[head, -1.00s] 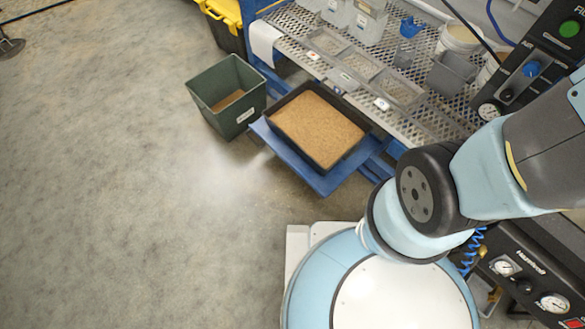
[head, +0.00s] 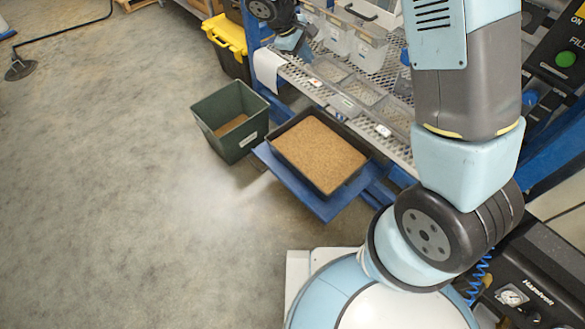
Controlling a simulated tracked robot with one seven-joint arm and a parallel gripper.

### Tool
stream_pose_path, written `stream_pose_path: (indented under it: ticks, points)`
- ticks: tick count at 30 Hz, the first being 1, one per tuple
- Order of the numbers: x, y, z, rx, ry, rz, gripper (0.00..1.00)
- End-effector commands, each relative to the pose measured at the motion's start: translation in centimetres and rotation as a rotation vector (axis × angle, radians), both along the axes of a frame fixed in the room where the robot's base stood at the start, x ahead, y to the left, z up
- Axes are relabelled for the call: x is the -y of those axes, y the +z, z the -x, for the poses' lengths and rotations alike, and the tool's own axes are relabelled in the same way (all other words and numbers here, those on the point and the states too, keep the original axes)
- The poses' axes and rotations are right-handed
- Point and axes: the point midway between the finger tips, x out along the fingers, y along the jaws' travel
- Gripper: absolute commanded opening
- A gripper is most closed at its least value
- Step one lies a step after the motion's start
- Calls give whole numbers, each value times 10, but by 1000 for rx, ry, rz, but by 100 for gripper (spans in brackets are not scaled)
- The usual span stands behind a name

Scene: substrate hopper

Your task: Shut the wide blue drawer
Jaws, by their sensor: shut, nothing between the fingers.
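The wide blue drawer (head: 322,207) is a flat blue pull-out platform low under the mesh shelf. It stands out from the blue frame over the floor. A black tray (head: 283,165) filled with brown granular substrate (head: 318,153) sits on it. My gripper (head: 305,50) shows small at the top, over the far left part of the mesh shelf, well beyond the drawer. It is shut and empty, and its fingertips are hard to make out. My forearm leaves the picture at the top.
A dark green bin (head: 232,135) stands on the floor close to the drawer's left side. A black crate with a yellow lid (head: 226,34) is behind it. Clear bins (head: 366,45) stand on the mesh shelf (head: 325,80). The concrete floor (head: 100,190) at left is open.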

Motion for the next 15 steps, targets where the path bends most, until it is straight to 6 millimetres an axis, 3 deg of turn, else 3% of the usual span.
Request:
stream_pose_path:
  ticks: [1, 7, 15]
  points:
    - [-11, -19, -1, -16, 36, 23, 0]
    - [-49, -84, -1, -60, 168, 98, 0]
    - [-93, -178, 13, -117, 348, 197, 0]
